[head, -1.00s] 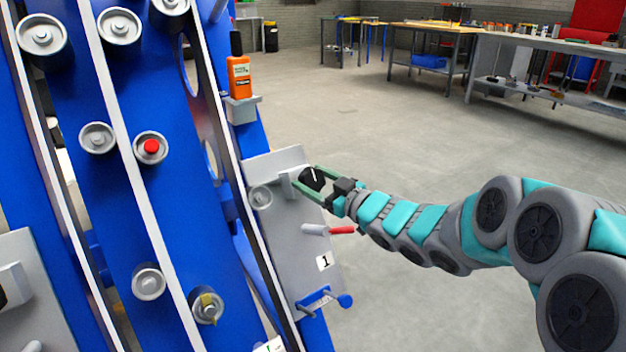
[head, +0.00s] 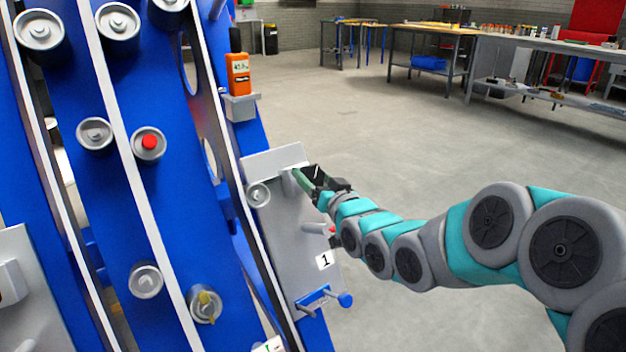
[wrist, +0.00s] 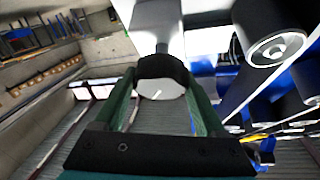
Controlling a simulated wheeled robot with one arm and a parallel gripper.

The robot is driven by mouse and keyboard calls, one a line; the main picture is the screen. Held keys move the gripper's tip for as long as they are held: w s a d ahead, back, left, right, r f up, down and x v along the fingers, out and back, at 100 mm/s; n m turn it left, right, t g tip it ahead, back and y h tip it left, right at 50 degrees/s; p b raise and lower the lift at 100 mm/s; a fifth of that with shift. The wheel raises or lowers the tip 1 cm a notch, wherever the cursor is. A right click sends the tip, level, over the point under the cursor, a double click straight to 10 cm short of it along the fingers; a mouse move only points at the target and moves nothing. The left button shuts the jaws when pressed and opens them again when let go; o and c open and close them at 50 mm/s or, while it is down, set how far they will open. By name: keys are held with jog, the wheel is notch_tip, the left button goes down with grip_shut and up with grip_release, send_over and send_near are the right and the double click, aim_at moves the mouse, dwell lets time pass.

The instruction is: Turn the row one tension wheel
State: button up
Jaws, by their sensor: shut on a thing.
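The row one tension wheel is a black round knob (head: 316,172) on a short grey bracket at the top of the grey panel (head: 284,222) marked "1". My gripper (head: 306,180) reaches it from the right, with green fingers. In the wrist view the wheel (wrist: 160,68) has a black rim and a pale face with a white mark. The fingers of my gripper (wrist: 160,78) lie on both sides of its rim and are shut on it. In the head view my gripper partly hides the wheel.
A grey peg (head: 313,228) sticks out below the wheel; its red end is mostly behind my arm. An orange device (head: 238,74) stands on a grey holder above the panel. Blue frames with rollers fill the left. The floor on the right is open, with workbenches (head: 430,55) behind.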

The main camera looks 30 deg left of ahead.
jog(key=shift+m+t+h, duration=0.4)
jog(key=shift+m+h, duration=0.3)
jog(key=shift+m, duration=0.9)
jog(key=o, duration=1.3)
jog(key=v, duration=0.8)
jog(key=shift+a, duration=0.1)
